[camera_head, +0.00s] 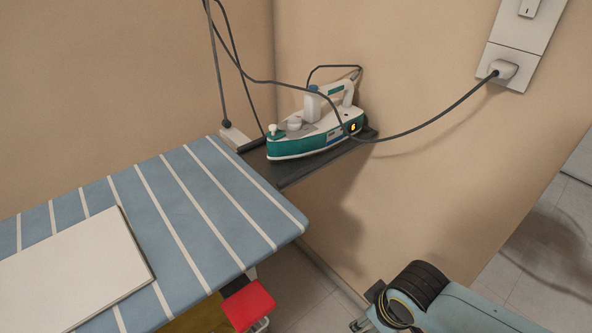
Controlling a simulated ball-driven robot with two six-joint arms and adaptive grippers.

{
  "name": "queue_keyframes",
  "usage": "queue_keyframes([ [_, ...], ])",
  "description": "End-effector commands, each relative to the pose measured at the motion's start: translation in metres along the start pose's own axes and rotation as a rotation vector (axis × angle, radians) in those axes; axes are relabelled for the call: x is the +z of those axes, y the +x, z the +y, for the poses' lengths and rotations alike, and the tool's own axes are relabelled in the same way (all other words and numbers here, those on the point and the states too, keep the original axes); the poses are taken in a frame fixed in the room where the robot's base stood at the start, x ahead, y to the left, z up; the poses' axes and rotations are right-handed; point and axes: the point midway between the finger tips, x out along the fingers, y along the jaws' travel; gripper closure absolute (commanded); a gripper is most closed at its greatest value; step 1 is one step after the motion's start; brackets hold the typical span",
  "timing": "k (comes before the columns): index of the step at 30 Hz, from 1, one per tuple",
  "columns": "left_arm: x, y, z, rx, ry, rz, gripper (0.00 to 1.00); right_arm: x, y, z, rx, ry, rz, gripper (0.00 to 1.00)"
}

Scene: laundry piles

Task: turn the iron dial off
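The iron (312,133), white and teal, sits on a dark shelf (300,172) at the far end of the ironing board. A pale round knob (294,123), which looks like the dial, is on top of its body. A small display (353,127) on its rear side glows with what looks like a 6. My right gripper (365,308) is low at the right, well below and apart from the iron. Its fingers are small and partly hidden, so I cannot tell whether it is open. My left gripper is not in view.
The striped blue ironing board (190,200) fills the lower left, with a white flat panel (75,270) on it. A dark cord (430,123) runs from the iron area to a wall socket (503,69). A red object (248,304) is below the board's edge.

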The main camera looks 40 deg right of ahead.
Motion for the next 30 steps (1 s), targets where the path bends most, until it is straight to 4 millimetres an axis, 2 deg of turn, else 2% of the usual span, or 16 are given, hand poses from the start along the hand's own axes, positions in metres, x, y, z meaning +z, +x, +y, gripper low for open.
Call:
queue_keyframes([
  [1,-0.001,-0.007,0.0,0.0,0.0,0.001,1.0,-0.013,-0.021,0.001,0.0,0.005,0.012,0.47],
  [8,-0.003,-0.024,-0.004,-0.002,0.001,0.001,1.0,-0.067,-0.108,0.005,0.001,0.08,0.038,0.47],
  [9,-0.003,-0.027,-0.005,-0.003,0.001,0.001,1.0,-0.078,-0.124,0.007,0.001,0.107,0.042,0.47],
  [13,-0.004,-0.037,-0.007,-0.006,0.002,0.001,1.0,-0.117,-0.168,0.013,0.001,0.255,0.041,0.47],
  [17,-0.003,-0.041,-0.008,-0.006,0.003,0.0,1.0,-0.151,-0.184,0.02,0.004,0.431,0.02,0.47],
  [23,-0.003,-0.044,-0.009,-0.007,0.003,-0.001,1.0,-0.206,-0.192,0.035,0.019,0.721,-0.018,0.47],
  [26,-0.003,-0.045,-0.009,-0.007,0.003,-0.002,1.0,-0.24,-0.196,0.044,0.03,0.9,-0.042,0.47],
  [29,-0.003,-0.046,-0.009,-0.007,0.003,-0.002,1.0,-0.284,-0.203,0.058,0.05,1.129,-0.073,0.47],
  [30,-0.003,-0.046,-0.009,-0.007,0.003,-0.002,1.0,-0.304,-0.208,0.065,0.058,1.238,-0.088,0.47],
])
